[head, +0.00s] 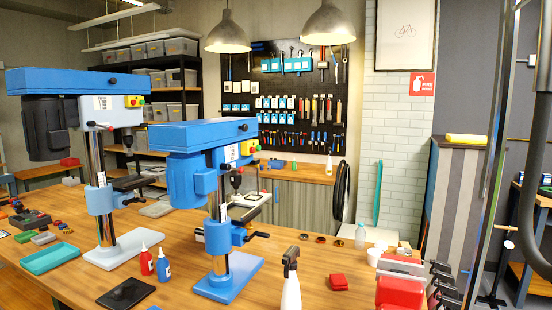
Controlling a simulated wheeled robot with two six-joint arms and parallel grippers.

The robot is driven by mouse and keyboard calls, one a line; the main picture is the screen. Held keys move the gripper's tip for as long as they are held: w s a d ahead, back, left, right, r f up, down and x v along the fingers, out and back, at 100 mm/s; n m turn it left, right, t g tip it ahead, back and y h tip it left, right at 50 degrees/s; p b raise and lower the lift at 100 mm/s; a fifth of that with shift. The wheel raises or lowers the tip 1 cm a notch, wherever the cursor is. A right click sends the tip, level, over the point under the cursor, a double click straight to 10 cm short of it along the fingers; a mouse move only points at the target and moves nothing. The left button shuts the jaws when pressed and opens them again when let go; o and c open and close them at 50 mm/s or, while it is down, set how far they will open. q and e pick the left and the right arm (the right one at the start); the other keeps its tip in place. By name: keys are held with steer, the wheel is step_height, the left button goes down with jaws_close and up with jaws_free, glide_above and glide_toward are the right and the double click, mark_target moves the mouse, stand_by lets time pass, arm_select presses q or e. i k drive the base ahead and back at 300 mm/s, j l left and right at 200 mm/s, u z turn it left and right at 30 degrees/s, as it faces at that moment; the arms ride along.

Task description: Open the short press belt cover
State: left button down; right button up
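The short drill press (232,266) stands on the wooden workbench near the middle of the head view. Its belt cover (203,134) is the long blue housing on top, with a small dark knob at its right end. The cover lies level and looks closed. A blue motor (190,178) hangs under its left part, and a red and yellow switch box (250,147) sits below its right end. The taller drill press (103,200) stands behind to the left, its own blue cover (78,81) also level. Neither of my grippers shows in this view.
A spray bottle (291,283), a red case (338,282) and a red and grey fixture with black handles (402,285) stand at the front right. Red (146,262) and blue (163,265) bottles and a black pad (126,294) are left of the short press.

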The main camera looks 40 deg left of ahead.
mark_target(189, 133)
steer(key=u, duration=1.45)
